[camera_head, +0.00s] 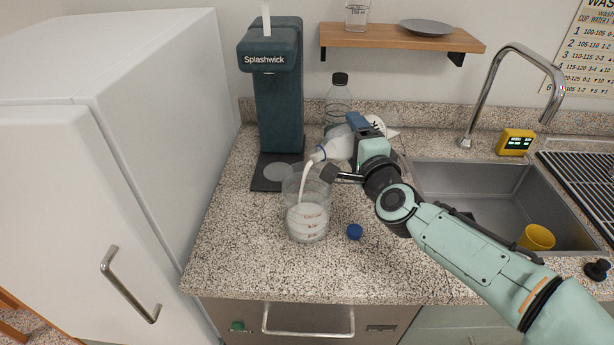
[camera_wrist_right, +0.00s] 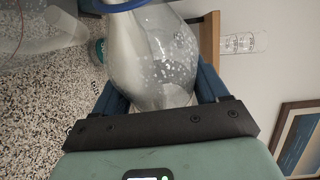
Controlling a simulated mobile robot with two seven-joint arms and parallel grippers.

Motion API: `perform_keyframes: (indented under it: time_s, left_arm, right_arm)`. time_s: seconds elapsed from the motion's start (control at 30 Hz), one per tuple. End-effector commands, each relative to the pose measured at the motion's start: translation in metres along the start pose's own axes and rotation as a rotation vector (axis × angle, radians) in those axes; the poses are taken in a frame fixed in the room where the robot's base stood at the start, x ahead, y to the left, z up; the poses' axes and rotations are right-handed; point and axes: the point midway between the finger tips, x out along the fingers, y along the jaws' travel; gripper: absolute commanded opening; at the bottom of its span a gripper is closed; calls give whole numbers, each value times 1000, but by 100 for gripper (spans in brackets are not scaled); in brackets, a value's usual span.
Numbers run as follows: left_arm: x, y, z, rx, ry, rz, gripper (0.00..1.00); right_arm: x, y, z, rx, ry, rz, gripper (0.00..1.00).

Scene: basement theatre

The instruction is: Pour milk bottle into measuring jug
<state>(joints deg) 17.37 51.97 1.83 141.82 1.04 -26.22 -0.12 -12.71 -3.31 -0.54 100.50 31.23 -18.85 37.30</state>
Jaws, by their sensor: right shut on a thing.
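My right gripper (camera_head: 358,150) is shut on the milk bottle (camera_head: 337,149), which is tilted with its mouth down to the left. A white stream runs from its mouth into the clear measuring jug (camera_head: 307,212). The jug stands upright on the counter and has milk in its lower part. In the right wrist view the bottle (camera_wrist_right: 155,60) lies between the fingers (camera_wrist_right: 158,95), with milk along one side and droplets on its wall. Part of the jug shows at that view's upper left (camera_wrist_right: 40,35). A blue cap (camera_head: 354,232) lies on the counter right of the jug. My left gripper is out of view.
A dark Splashwick dispenser (camera_head: 277,95) stands behind the jug. A clear bottle with a dark cap (camera_head: 338,95) stands near the wall under a wooden shelf (camera_head: 390,38).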

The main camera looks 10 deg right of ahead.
Motion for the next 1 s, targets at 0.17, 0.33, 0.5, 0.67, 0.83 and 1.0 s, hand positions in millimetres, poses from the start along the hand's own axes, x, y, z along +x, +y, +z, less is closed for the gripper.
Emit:
perform_keyframes:
  time_s: [0.17,0.33,0.5,0.67,0.83,1.0]
  left_arm:
    - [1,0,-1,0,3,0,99]
    - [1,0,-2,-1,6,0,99]
    - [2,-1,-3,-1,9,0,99]
    - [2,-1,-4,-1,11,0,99]
    - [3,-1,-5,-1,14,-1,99]
    - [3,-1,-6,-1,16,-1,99]
  right_arm:
    - [0,-1,0,-5,1,-5,22]
    - [0,-1,0,-9,1,-7,22]
    - [0,-1,0,-14,1,-9,22]
    - [0,-1,0,-18,2,-10,22]
    - [0,-1,0,-23,2,-12,22]
    - [0,-1,0,-27,2,-14,22]
